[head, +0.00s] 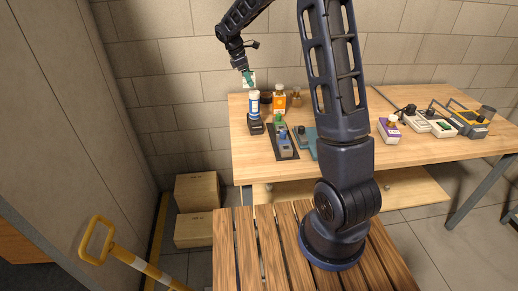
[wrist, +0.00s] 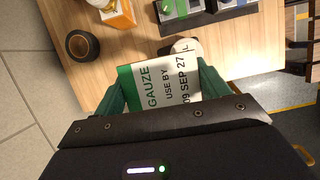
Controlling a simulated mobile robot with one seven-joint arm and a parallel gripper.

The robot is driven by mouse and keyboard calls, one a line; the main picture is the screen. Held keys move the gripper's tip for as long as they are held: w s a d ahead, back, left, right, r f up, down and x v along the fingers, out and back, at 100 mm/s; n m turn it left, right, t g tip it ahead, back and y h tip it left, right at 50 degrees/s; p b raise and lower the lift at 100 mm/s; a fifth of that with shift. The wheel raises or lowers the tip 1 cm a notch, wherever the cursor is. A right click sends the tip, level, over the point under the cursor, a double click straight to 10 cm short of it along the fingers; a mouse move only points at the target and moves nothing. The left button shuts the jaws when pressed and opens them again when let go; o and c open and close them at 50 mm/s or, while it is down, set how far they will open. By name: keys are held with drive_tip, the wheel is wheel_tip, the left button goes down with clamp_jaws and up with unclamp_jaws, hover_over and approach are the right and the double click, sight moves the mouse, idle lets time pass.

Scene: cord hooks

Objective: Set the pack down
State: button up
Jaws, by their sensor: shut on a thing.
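The pack is a flat white gauze pack (wrist: 160,86) with a green end, printed "GAUZE USE BY 09 SEP 27". My gripper (wrist: 162,92) is shut on it, with a teal finger on each side. In the head view my gripper (head: 247,76) holds the pack (head: 251,84) in the air over the back left part of the wooden table (head: 350,150). A white and blue bottle (head: 254,104) stands just below it. In the wrist view a round white top (wrist: 184,46) is partly hidden behind the pack.
An orange and white container (head: 279,100) and a dark round jar (wrist: 82,45) stand close by. A dark tray (head: 291,154) with green and blue items lies nearer the front. A purple and white box (head: 389,132) and several devices stand right. Bare wood shows at the table's left edge.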

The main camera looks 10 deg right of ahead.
drive_tip(key=s+d+f, duration=0.1)
drive_tip(key=s+d, duration=0.1)
drive_tip(key=s, duration=1.8)
drive_tip(key=shift+n, duration=0.3)
wheel_tip(320, 180, down, 20)
drive_tip(key=shift+f, duration=0.15)
drive_tip(key=shift+f, duration=0.1)
drive_tip(key=o, duration=1)
